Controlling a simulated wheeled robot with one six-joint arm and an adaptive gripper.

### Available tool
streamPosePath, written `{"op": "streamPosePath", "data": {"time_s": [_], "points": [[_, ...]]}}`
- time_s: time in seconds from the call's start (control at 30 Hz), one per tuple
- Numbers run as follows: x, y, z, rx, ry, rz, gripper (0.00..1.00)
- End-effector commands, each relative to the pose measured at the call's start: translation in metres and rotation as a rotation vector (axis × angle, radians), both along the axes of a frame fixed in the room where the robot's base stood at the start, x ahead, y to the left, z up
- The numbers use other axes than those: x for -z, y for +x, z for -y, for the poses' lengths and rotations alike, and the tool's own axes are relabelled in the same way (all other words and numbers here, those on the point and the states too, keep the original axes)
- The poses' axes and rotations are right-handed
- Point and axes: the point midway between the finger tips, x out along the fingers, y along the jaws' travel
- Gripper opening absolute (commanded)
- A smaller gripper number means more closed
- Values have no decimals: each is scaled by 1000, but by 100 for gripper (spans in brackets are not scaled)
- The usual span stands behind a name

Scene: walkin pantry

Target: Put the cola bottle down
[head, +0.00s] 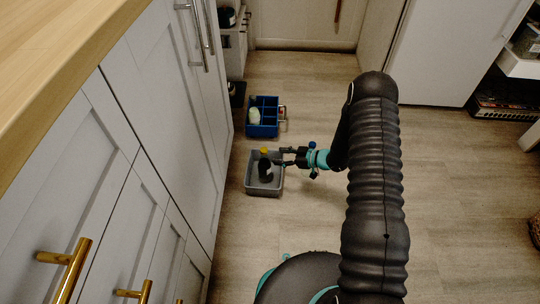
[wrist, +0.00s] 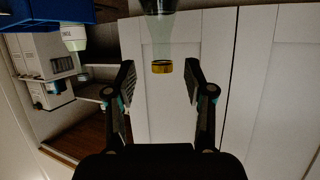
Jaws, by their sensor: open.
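The cola bottle (head: 265,171), dark with a yellow cap, stands about upright in a grey bin (head: 264,193) on the floor. In the wrist view the picture is turned over: the bottle's clear neck (wrist: 160,42) hangs from the top edge, with its yellow cap between the fingers in the picture. My gripper (head: 282,157) is at the bottle's right side, near its upper part, in the head view. Its two fingers stand apart on either side of the cap in the wrist view (wrist: 162,75), with gaps on both sides. Most of the bottle's body is out of the wrist view.
A blue divided caddy (head: 262,131) with a pale bottle (head: 254,117) in it stands just behind the grey bin. White cabinets (head: 165,85) with a wooden counter line the left side. Open wood floor (head: 450,190) lies to the right.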

Motion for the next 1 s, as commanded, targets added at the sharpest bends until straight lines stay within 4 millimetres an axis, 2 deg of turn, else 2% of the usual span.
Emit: {"op": "streamPosePath", "data": {"time_s": [0.1, 0.2, 0.43, 0.57, 0.67, 0.77, 0.9, 1.0], "points": [[-8, -7, 17, 2, 0, 0, 53], [-12, -11, 26, 2, 0, 0, 53], [-15, -14, 33, 0, -1, 0, 53], [-25, -6, 37, 20, -27, 14, 53], [-47, 11, 45, 70, -90, 40, 53], [-81, 33, 58, 151, -178, 72, 53], [-135, 55, 80, 283, -298, 103, 53], [-174, 63, 96, 379, -373, 115, 53]]}}
